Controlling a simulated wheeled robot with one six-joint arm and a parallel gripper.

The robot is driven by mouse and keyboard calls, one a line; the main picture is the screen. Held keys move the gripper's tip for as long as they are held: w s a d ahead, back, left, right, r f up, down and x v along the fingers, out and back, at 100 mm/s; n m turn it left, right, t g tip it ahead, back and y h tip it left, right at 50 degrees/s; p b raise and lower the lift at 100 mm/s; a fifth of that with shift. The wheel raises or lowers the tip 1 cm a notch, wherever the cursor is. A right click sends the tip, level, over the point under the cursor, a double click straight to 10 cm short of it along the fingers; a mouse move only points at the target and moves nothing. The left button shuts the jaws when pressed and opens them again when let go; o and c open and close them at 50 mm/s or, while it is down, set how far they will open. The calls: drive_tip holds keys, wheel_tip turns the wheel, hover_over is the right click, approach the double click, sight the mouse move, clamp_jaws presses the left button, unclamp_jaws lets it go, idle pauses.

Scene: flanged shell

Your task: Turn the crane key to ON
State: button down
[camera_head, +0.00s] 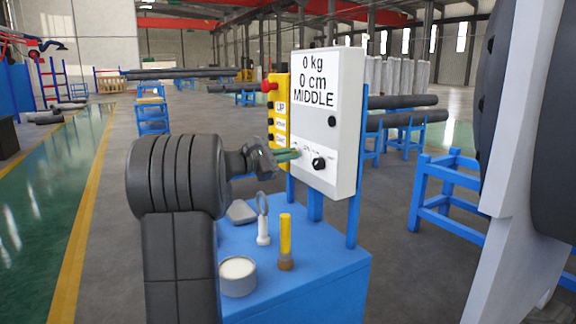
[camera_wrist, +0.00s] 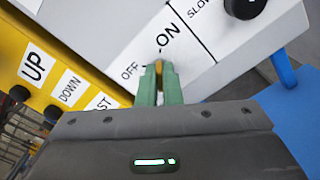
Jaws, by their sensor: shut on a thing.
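The white crane control box (camera_head: 345,120) stands upright above the blue table and reads "0 kg, 0 cm, MIDDLE". My gripper (camera_head: 292,155) reaches its lower left face from the left. In the wrist view my gripper's green fingers (camera_wrist: 159,82) are shut on a small brass-coloured key (camera_wrist: 159,67) at the panel. The OFF label (camera_wrist: 130,71) lies left of the key and the ON label (camera_wrist: 168,36) lies above it. The fingers cover most of the key, and I cannot tell which label it points to.
A yellow button panel (camera_head: 279,120) with a red button is beside the box. A black knob (camera_head: 319,163) is right of my gripper. The blue table (camera_head: 320,268) holds a round tin (camera_head: 238,277), a yellow-topped tool (camera_head: 285,238) and a ring-topped white piece (camera_head: 263,232).

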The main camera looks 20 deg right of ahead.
drive_tip(key=shift+m+b, duration=0.45)
drive_tip(key=shift+m, duration=0.15)
drive_tip(key=c, duration=1.6)
unclamp_jaws()
drive_tip(key=s+a, duration=0.1)
drive_tip(key=a, duration=1.2)
drive_tip(key=shift+a+p, duration=0.35)
drive_tip(key=shift+a, duration=0.05)
drive_tip(key=w+d, duration=0.1)
drive_tip(key=d, duration=1.2)
drive_tip(key=shift+d, duration=0.4)
